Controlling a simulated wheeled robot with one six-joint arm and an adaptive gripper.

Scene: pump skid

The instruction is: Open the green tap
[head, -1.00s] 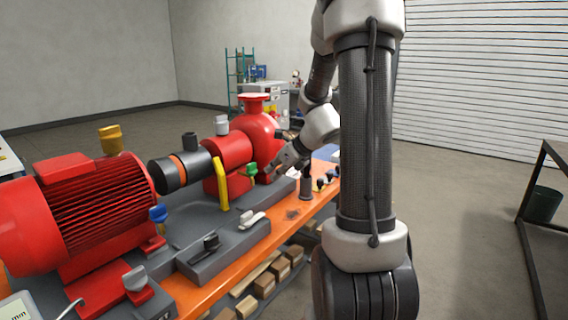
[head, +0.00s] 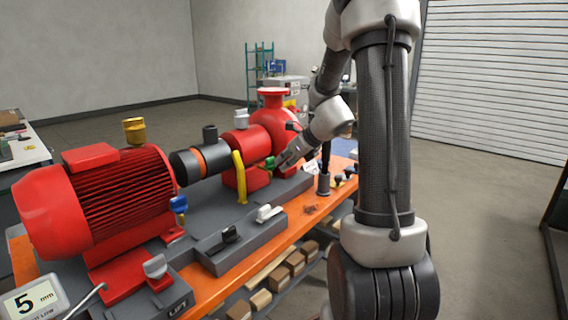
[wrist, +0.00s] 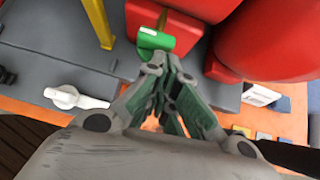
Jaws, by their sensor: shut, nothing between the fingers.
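The green tap (head: 270,163) sits on the red pump housing in the head view, just right of the yellow bar. In the wrist view its green handle (wrist: 156,42) is at the top centre, with a pale mark on its top face. My gripper (head: 279,165) is shut and empty, coming from the right with its tips close beside the tap. In the wrist view the closed fingertips of my gripper (wrist: 166,68) lie just below the handle. I cannot tell whether they touch it. The tap's lower body is mostly hidden.
The yellow bar (head: 239,177) stands just left of the tap, and the red pump body (wrist: 268,35) bulges close on the right. A white lever (wrist: 75,98) and a black lever (head: 229,234) sit on the grey base. A dark cylinder (head: 323,184) stands right of the pump.

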